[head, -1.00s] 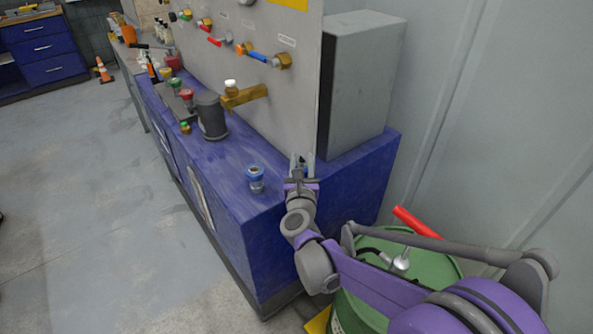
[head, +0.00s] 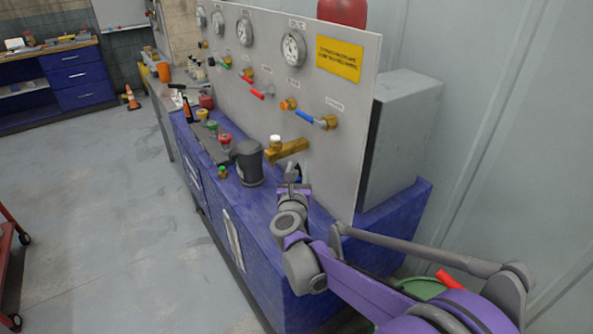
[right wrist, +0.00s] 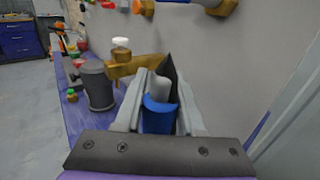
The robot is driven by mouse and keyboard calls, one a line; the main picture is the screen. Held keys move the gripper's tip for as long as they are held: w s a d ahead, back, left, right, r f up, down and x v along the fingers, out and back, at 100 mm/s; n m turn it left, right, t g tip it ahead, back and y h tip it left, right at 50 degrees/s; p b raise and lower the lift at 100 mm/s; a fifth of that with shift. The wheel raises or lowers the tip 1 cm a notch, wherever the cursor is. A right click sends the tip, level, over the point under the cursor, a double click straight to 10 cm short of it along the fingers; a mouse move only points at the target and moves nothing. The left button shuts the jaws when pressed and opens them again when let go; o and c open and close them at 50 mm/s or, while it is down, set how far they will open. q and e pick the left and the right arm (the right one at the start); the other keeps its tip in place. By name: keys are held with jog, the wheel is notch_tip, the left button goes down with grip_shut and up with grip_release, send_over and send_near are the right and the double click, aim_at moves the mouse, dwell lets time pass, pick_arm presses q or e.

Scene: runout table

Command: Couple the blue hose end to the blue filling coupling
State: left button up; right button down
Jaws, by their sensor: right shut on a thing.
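My right gripper (head: 294,174) is over the blue bench, close to the grey panel and just in front of the brass tap (head: 287,150). It is shut on a blue cylindrical piece with a grey end (right wrist: 158,118), which looks like the blue hose end. In the right wrist view its pale fingers lie on both sides of the piece. No hose can be made out behind it. My left gripper is out of view.
A dark grey mug-shaped vessel (head: 248,163) stands left of the gripper. Beyond it are a red-topped fitting (head: 225,140) and others in a row. Valves with red (head: 262,93) and blue (head: 305,117) handles stick out from the panel. A grey box (head: 405,135) stands right.

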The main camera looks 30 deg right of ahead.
jog(key=shift+w+f, duration=0.1)
jog(key=shift+f, duration=0.5)
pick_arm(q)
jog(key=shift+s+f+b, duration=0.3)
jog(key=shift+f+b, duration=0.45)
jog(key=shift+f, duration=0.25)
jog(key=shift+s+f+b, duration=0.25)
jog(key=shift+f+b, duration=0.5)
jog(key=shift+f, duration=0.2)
pick_arm(e)
jog(key=shift+f, duration=2.35)
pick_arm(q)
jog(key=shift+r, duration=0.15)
pick_arm(e)
jog(key=shift+f, duration=0.15)
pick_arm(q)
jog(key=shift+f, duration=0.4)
pick_arm(e)
jog(key=shift+f, duration=0.3)
pick_arm(q)
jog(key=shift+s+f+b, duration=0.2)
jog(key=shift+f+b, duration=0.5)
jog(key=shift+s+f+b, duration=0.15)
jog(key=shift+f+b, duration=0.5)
jog(key=shift+b, duration=0.05)
pick_arm(e)
jog(key=shift+f, duration=1.9)
